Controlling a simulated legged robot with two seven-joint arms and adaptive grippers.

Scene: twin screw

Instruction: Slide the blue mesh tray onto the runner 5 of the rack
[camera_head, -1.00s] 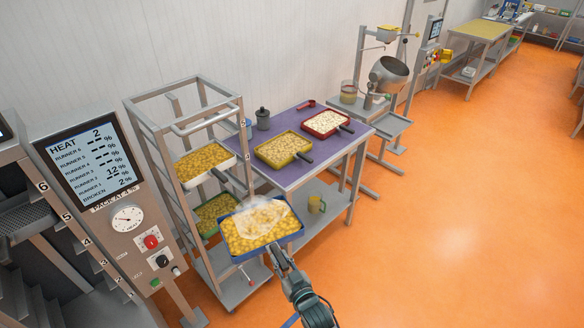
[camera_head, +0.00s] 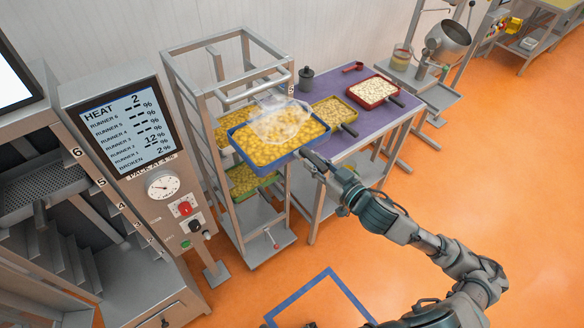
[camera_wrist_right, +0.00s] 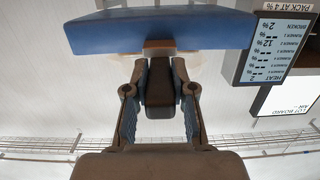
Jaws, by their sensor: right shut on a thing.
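The blue mesh tray (camera_head: 240,150) is full of yellow pieces, with a translucent whitish heap on top. In the head view it is in front of the upper part of the silver open-frame rack (camera_head: 204,110) and overlaps its front; I cannot tell if it touches a runner. My right gripper (camera_head: 314,161) is shut on the tray's handle at its near right side. The right wrist view shows the tray's blue edge (camera_wrist_right: 160,32) and the dark handle (camera_wrist_right: 159,88) between the fingers. My left gripper is not in view. Runner 5 of this rack cannot be made out.
The rack holds a yellow-filled tray (camera_head: 232,124) behind the blue one and a green tray (camera_head: 246,180) lower down. A purple table (camera_head: 372,122) with red and olive trays stands right. A stepped cabinet numbered 6 downward and a HEAT panel (camera_head: 125,120) stand left.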

